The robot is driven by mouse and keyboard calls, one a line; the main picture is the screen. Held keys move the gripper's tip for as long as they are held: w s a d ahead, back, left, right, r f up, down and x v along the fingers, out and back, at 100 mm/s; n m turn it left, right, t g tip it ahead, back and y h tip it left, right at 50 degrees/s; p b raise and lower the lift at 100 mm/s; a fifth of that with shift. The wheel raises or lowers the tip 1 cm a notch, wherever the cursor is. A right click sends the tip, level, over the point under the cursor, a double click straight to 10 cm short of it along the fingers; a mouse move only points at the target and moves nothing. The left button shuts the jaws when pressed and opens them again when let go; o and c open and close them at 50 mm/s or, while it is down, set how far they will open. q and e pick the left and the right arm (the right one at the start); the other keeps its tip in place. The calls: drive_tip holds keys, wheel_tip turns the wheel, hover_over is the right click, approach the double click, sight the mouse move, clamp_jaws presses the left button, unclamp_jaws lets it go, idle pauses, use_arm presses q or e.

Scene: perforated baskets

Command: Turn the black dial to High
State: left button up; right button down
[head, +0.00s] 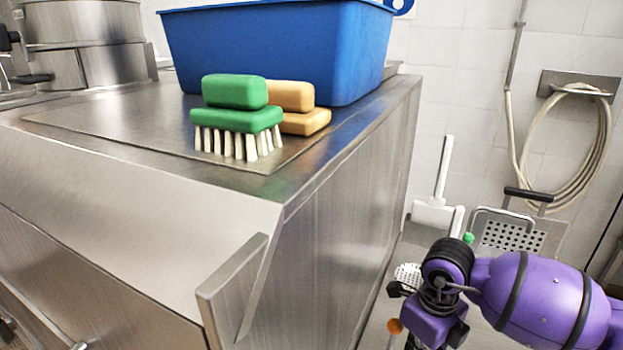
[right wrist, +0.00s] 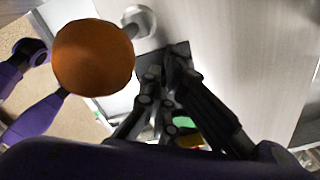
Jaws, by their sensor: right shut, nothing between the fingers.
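I cannot make out the black dial for certain in either view. In the right wrist view a dark square patch (right wrist: 180,52) lies just beyond my fingertips against a pale grey metal panel (right wrist: 235,45); I cannot tell whether it belongs to the dial. My right gripper (right wrist: 168,82) is shut and empty, its black fingers pointing at that panel. Whether they touch it is unclear. In the head view my purple right arm comes in at the lower right, beside the steel counter's side. My left gripper is in neither view.
The steel counter (head: 130,185) carries a blue tub (head: 280,50), a green brush (head: 235,115), a tan brush (head: 305,121) and steel pots (head: 85,40). A handle (head: 232,285) sticks out at its corner. A hose (head: 600,140) hangs at right. An orange disc (right wrist: 92,57) partly blocks the wrist view.

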drive_tip(key=shift+s+f, duration=0.15)
drive_tip(key=shift+f, duration=0.2)
